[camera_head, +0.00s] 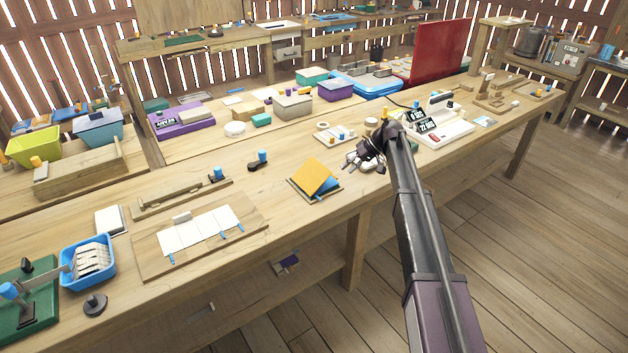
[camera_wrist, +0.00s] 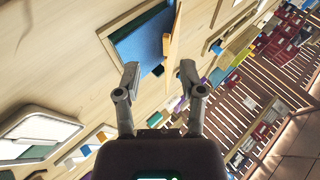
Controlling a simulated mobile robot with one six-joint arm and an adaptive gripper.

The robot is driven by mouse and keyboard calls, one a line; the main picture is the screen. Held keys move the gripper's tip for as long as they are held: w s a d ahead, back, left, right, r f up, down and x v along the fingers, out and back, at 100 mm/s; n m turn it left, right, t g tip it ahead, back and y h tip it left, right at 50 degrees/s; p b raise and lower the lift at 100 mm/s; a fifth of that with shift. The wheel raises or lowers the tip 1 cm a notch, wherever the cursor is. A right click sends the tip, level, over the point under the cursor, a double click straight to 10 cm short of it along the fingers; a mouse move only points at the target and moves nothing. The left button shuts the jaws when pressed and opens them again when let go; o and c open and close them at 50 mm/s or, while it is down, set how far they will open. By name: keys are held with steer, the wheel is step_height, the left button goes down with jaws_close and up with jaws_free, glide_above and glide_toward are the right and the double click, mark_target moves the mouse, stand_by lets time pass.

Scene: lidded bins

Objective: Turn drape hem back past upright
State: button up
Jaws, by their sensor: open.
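An orange flap (camera_head: 314,176), which seems to be the drape, stands tilted over a small wooden-framed base (camera_head: 300,196) with a blue surface (camera_head: 327,186). In the wrist view the flap (camera_wrist: 174,35) shows nearly edge-on, beside the blue surface (camera_wrist: 143,38) in its frame. My gripper (camera_head: 350,162) is just right of the flap in the head view, apart from it. In the wrist view my gripper (camera_wrist: 160,76) has its fingers spread with nothing between them, and the flap's edge lies ahead of the gap. Which edge is the hem I cannot tell.
A white tray (camera_head: 324,134) with small pegs stands behind the gripper. A black-knobbed piece with a blue cap (camera_head: 262,156) lies left of the flap. A white-panelled board (camera_head: 160,263) lies at front left. The bench edge is close in front of the flap's base.

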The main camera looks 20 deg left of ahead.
steer(key=shift+r+n+t+h+p, duration=0.25)
steer(key=shift+t+h+p, duration=0.6)
steer(key=shift+t+h, duration=0.1)
steer(key=shift+r+n+t+h+p, duration=0.3)
steer(key=shift+t+h+p, duration=0.55)
steer(key=shift+t, duration=0.15)
steer(key=shift+r+n+t+h+p, duration=0.25)
steer(key=shift+t+h+p, duration=0.55)
steer(key=shift+t+h, duration=0.15)
jaws_close()
steer(key=shift+s+a, duration=0.6)
steer(key=shift+a, duration=0.25)
steer(key=shift+s+a, duration=0.6)
steer(key=shift+a, duration=0.2)
